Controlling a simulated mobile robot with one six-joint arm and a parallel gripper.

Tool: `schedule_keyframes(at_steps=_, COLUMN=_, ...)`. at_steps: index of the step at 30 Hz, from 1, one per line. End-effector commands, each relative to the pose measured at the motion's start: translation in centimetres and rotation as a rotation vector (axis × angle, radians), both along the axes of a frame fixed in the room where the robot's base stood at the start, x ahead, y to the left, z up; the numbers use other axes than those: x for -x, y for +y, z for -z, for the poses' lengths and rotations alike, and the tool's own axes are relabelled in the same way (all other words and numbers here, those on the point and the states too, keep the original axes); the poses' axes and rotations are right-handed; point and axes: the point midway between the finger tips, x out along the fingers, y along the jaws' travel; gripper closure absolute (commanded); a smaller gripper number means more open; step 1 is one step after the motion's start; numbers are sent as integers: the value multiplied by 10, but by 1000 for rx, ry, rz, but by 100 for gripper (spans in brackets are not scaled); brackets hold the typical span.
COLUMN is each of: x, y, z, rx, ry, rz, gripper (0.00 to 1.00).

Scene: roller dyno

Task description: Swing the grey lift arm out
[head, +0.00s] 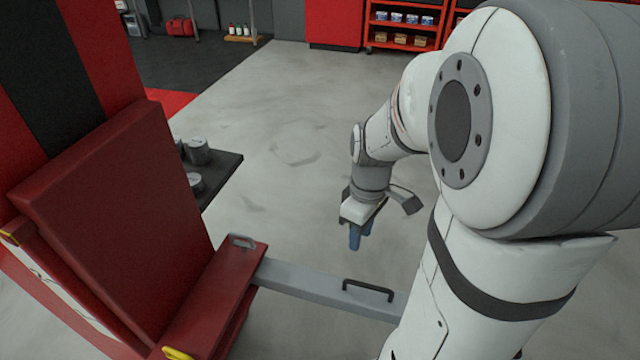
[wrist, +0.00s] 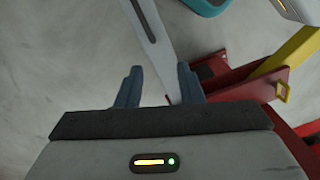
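The grey lift arm (head: 312,284) is a flat bar that runs right from a red carriage (head: 222,290) in the head view. A black handle (head: 368,288) stands on top of it; the arm's right end is hidden behind my own arm. My gripper (head: 358,240) points down on the far side of the lift arm, apart from the handle in the picture. In the wrist view my gripper (wrist: 160,86) has its two blue-grey fingers apart with nothing held. The lift arm (wrist: 158,45) passes below and beyond the fingers there, with a dark strip, likely the handle, near the top.
A large red padded post (head: 115,220) fills the left. A dark shelf (head: 222,175) with grey cylindrical pieces juts out behind it. A yellow bar (wrist: 285,55) shows in the wrist view. The grey floor is open behind the lift arm; a red rack (head: 402,25) stands far back.

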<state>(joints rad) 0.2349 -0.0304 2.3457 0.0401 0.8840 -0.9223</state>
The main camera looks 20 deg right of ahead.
Motion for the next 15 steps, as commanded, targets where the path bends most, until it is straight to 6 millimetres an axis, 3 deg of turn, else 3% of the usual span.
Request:
schedule_keyframes(at_steps=1, x=-4, y=-10, z=42, rx=-17, ry=29, rz=-55, gripper=66)
schedule_keyframes(at_steps=6, x=-12, y=-31, z=97, rx=-71, ry=75, rz=-233, gripper=66)
schedule_keyframes(at_steps=15, x=-11, y=-38, z=131, rx=-102, ry=92, rz=-322, gripper=66)
